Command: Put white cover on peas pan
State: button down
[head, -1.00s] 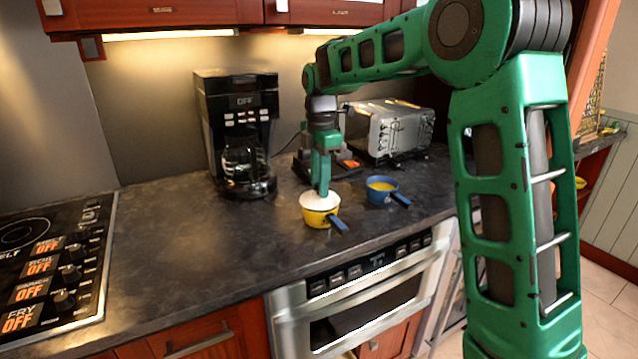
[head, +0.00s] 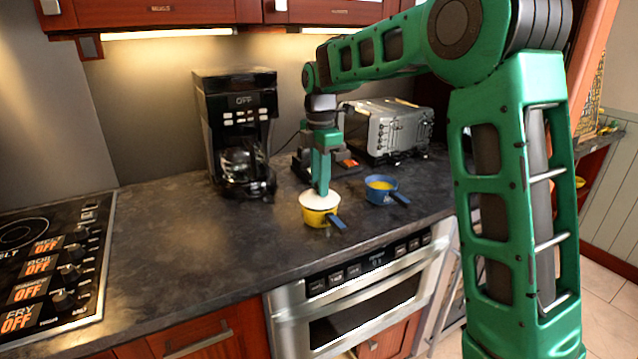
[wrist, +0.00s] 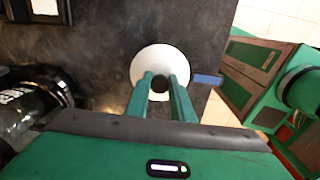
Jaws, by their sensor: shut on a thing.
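The white cover (head: 318,201) sits on top of a yellow pan (head: 319,217) with a blue handle, near the front of the dark counter. My gripper (head: 321,190) points down over it. In the wrist view, the gripper's fingers (wrist: 160,84) are shut on the dark knob at the middle of the white cover (wrist: 148,62). A blue pan (head: 382,185) with yellow contents stands uncovered to the right. The cover hides what is in the yellow pan. I see no green peas.
A black coffee maker (head: 237,130) stands behind to the left and a silver toaster oven (head: 388,128) behind to the right. The stovetop (head: 45,260) is at far left. The counter between the stovetop and the yellow pan is clear.

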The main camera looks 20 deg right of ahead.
jog(key=shift+f, duration=0.35)
dwell(0.9)
jog(key=c, duration=1)
grip_release()
jog(key=shift+r, duration=3.5)
